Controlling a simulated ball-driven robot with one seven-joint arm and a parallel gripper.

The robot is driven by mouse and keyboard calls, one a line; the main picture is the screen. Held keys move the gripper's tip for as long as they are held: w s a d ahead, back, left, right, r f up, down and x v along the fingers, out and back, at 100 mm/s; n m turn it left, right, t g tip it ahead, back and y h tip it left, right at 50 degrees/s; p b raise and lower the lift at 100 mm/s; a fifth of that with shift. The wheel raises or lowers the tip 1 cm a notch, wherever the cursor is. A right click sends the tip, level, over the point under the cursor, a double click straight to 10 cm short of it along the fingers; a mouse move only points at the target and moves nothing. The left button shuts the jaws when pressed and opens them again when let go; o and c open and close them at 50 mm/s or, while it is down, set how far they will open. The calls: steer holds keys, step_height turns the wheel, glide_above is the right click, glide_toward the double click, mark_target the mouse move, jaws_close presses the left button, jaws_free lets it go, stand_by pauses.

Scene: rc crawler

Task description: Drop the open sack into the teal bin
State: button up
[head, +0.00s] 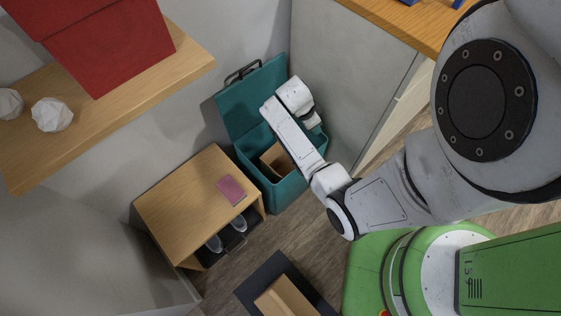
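The teal bin (274,195) stands on the floor against the wall with its lid (240,108) raised. A tan, paper-like object (272,157), perhaps the open sack, shows inside the bin's opening, partly covered by my arm. I cannot tell if it rests on the bottom. My gripper (313,119) is above the bin's far right rim, at the end of my white arm. Its fingers are too small and hidden to tell whether they are open or shut, and I see nothing in them.
A low wooden cabinet (180,205) with a pink item (231,189) on top stands left of the bin. A tan box-like object (284,300) lies on a dark mat (258,277) at the bottom. A wooden shelf (190,62) juts out upper left. Bare floor lies between.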

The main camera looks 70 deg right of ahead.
steer(key=p+v, duration=0.2)
steer(key=v, duration=0.8)
steer(key=shift+r, duration=0.3)
steer(key=shift+w+a, duration=0.1)
steer(key=shift+w, duration=0.05)
